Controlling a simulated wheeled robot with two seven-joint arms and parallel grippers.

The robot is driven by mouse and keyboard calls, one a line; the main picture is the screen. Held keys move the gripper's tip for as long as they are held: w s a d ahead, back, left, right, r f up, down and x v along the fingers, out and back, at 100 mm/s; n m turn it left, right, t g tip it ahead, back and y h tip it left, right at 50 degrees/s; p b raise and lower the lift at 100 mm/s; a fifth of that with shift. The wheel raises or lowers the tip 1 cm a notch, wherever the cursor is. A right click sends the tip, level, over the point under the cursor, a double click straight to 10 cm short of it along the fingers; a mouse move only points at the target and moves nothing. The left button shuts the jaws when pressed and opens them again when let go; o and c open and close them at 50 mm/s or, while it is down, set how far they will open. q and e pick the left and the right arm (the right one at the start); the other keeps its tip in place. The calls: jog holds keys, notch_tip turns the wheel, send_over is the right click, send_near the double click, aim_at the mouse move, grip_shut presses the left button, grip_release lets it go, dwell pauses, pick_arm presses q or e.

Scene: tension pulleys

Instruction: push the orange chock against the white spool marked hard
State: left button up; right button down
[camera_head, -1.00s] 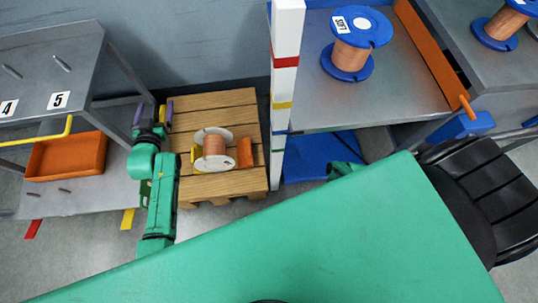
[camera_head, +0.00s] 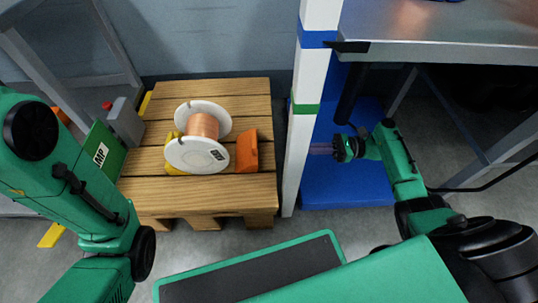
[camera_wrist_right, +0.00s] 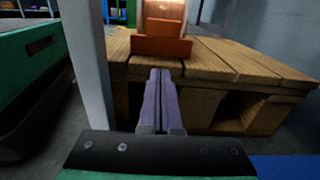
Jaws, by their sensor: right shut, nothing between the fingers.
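The white spool (camera_head: 197,154), wound with copper wire, lies on its side on the wooden pallet; its flange label is upside down and hard to read. The orange chock (camera_head: 247,151) is on the pallet just right of the spool; I cannot tell whether they touch. My right gripper (camera_head: 318,148) is right of the white post, apart from the chock. In the right wrist view, its purple fingers (camera_wrist_right: 160,98) are shut and empty, pointing towards the chock (camera_wrist_right: 162,47), with the spool (camera_wrist_right: 165,12) behind it. My left arm shows at the left, its gripper out of view.
A white post (camera_head: 305,110) with coloured bands stands between my right gripper and the pallet (camera_head: 205,203). A yellow chock (camera_head: 172,140) is left of the spool. A green and grey device (camera_head: 100,150) stands left of the pallet. A blue surface (camera_head: 345,185) lies under my right gripper.

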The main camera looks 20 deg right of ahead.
jog(key=b, duration=0.4)
send_near(249, 152)
jog(key=w+a+f, duration=0.2)
jog(key=a, duration=0.1)
jog(key=shift+w+a+f, duration=0.2)
jog(key=shift+w+a, duration=0.05)
jog(key=shift+w, duration=0.1)
jog(key=shift+a+r, duration=0.1)
jog(key=shift+a, duration=0.05)
jog(key=shift+r, duration=0.1)
jog(key=shift+w+a+r, duration=0.1)
jog(key=shift+a, duration=0.1)
jog(key=p+x, duration=0.3)
jog(key=x, duration=0.2)
jog(key=shift+p, duration=0.3)
jog(key=shift+a, duration=0.2)
